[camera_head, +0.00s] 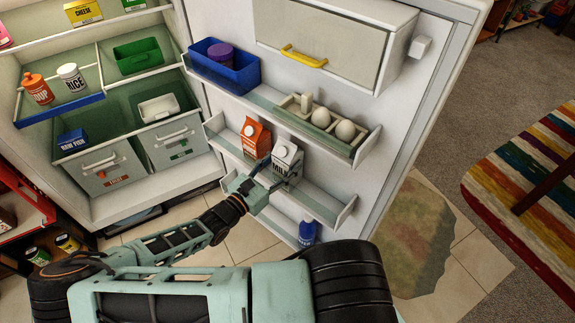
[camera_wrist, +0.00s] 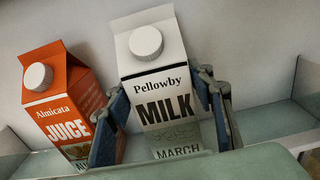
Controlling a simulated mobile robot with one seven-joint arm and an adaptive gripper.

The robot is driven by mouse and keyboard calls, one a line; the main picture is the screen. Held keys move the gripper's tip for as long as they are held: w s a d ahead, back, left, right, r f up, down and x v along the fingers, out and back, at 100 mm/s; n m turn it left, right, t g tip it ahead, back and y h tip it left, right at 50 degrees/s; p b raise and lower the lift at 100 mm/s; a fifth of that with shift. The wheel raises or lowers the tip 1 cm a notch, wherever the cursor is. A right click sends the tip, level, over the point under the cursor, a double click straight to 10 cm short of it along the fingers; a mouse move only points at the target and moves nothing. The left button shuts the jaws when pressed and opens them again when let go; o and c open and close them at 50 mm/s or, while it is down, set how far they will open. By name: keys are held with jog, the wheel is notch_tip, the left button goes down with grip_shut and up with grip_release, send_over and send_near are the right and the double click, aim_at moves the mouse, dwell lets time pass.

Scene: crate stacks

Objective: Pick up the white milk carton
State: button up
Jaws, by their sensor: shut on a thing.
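The white milk carton (camera_head: 286,158) stands in a door shelf of the open fridge, right of an orange juice carton (camera_head: 254,138). My gripper (camera_head: 269,178) reaches it from the front. In the wrist view the milk carton (camera_wrist: 163,93) is between the two fingers of my gripper (camera_wrist: 165,110), which are shut on its sides. The carton's lower end is hidden behind my gripper's body. The juice carton (camera_wrist: 61,100) is just left of the left finger, which covers part of its right side; I cannot tell whether they touch.
An egg holder (camera_head: 345,143) with eggs is on the door shelf above. A blue bin (camera_head: 225,69) sits higher at the left. A blue bottle (camera_head: 307,232) stands on the lower door shelf. The shelf (camera_wrist: 262,121) right of the milk is clear.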

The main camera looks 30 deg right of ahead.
jog(key=c, duration=0.5)
jog(key=shift+c, duration=1.1)
jog(key=shift+r, duration=0.2)
